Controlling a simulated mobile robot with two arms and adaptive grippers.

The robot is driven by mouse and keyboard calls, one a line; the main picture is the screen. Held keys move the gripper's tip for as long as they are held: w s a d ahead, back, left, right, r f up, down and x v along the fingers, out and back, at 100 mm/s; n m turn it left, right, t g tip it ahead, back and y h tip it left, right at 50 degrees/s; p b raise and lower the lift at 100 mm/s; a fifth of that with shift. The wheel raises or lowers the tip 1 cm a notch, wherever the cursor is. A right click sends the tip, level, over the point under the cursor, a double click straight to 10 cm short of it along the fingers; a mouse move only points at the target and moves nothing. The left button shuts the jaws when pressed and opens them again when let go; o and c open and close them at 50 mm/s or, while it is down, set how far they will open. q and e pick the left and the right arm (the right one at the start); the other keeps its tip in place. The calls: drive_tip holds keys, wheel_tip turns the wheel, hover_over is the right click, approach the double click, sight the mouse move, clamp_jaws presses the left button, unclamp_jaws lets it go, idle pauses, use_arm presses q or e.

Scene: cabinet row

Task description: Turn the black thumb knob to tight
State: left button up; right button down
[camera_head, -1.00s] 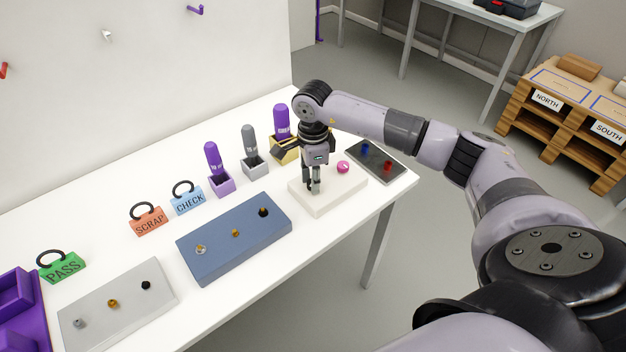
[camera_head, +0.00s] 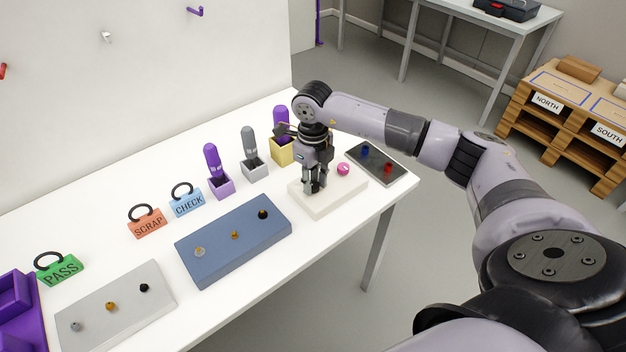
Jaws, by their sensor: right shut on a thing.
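My right gripper (camera_head: 313,188) points straight down over the white block (camera_head: 327,203) near the right end of the table. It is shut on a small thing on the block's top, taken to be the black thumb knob. The fingers hide that knob almost fully, so its pointer and any marks around it cannot be read. A pink knob (camera_head: 343,169) stands on the same block, just right of the fingers and apart from them. My left gripper is not in view.
Left of the white block lies a blue block (camera_head: 236,250) with several small knobs, then a grey plate (camera_head: 120,305) with more. A dark plate (camera_head: 377,163) with blue and red knobs lies to the right. Bins with purple and grey handles stand behind.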

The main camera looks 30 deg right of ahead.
drive_tip(key=m, duration=0.4)
drive_tip(key=shift+r+m, duration=0.1)
drive_tip(key=shift+m, duration=0.3)
drive_tip(key=m+p, duration=0.1)
drive_tip(key=m, duration=0.2)
drive_tip(key=shift+w+m, duration=0.1)
drive_tip(key=shift+m, duration=0.2)
drive_tip(key=m, duration=0.3)
drive_tip(key=shift+r+m+p, duration=0.1)
drive_tip(key=shift+m+p, duration=0.2)
drive_tip(key=shift+p, duration=0.05)
drive_tip(key=m+p, duration=0.1)
drive_tip(key=m, duration=0.2)
drive_tip(key=shift+m, duration=0.3)
drive_tip(key=m+p, duration=0.1)
drive_tip(key=m, duration=0.2)
drive_tip(key=shift+d+m, duration=0.1)
drive_tip(key=shift+m, duration=0.3)
drive_tip(key=m+p, duration=0.1)
drive_tip(key=m, duration=0.2)
drive_tip(key=shift+m+p, duration=0.3)
drive_tip(key=shift+p, duration=0.1)
drive_tip(key=m+p, duration=0.1)
drive_tip(key=m, duration=0.2)
drive_tip(key=shift+r+p, duration=0.1)
drive_tip(key=shift+p, duration=0.2)
drive_tip(key=shift+w+m+p, duration=0.1)
drive_tip(key=shift+m+p, duration=0.65)
drive_tip(key=shift+m, duration=0.95)
